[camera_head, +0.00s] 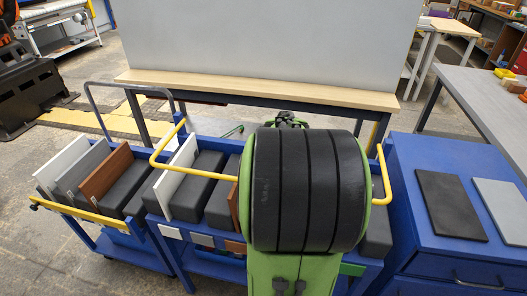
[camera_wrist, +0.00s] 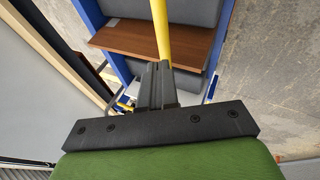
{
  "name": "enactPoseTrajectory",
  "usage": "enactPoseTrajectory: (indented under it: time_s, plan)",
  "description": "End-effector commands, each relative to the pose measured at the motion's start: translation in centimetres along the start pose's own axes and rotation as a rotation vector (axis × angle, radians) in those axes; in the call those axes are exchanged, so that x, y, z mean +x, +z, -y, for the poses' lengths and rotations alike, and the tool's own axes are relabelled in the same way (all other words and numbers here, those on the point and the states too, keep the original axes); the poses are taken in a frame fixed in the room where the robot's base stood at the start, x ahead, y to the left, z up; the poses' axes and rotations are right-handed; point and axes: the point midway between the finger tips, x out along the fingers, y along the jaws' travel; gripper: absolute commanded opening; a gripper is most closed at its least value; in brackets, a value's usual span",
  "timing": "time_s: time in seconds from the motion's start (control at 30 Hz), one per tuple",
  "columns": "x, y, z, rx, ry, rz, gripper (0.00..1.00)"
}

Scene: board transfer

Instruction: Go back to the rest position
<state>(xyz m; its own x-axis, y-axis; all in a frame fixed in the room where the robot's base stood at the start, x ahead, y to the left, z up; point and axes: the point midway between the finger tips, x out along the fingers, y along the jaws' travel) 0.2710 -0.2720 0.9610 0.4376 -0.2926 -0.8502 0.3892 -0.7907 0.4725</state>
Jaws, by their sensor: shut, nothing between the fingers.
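My gripper (camera_wrist: 157,70) is shut and empty in the wrist view, its dark fingers together beside the yellow rail (camera_wrist: 161,25). In the head view my green and black arm hides the gripper and part of the middle cart. A white board (camera_head: 180,163) and the edge of a brown board (camera_head: 233,205) stand in that cart. The left cart holds a white board (camera_head: 62,163), a grey board (camera_head: 84,166) and a brown board (camera_head: 107,171), standing between dark blocks.
The yellow rail (camera_head: 210,174) rises above the middle cart. A wooden-topped table (camera_head: 160,78) with a large grey panel (camera_head: 270,40) stands behind. A blue cabinet (camera_head: 405,165) at right bears a black plate (camera_head: 449,204) and a grey plate (camera_head: 503,208). Bare floor shows at lower left.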

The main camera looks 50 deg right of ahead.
Motion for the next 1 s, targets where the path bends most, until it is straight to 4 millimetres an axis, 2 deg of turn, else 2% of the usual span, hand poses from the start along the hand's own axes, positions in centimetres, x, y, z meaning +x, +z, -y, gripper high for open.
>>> enactPoseTrajectory:
  time_s: [0.03, 0.2, 0.3, 0.4, 0.5, 0.83, 0.93, 1.0]
  plan:
    - [-2.0, -1.0, -1.2, -0.005, 0.009, -0.001, 0.00]
    - [-6.8, -0.7, -1.1, -0.002, 0.014, -0.001, 0.00]
    - [-9.0, -0.7, -1.2, -0.003, 0.015, -0.002, 0.00]
    - [-10.3, -0.6, -1.2, -0.002, 0.014, -0.001, 0.00]
    - [-10.9, -0.6, -1.1, -0.002, 0.013, -0.002, 0.00]
    - [-10.9, -0.7, -1.0, -0.002, 0.011, -0.003, 0.00]
    - [-11.5, -2.3, 0.1, 0.020, -0.009, -0.008, 0.00]
    - [-12.6, -4.3, 1.8, 0.062, -0.037, -0.011, 0.00]
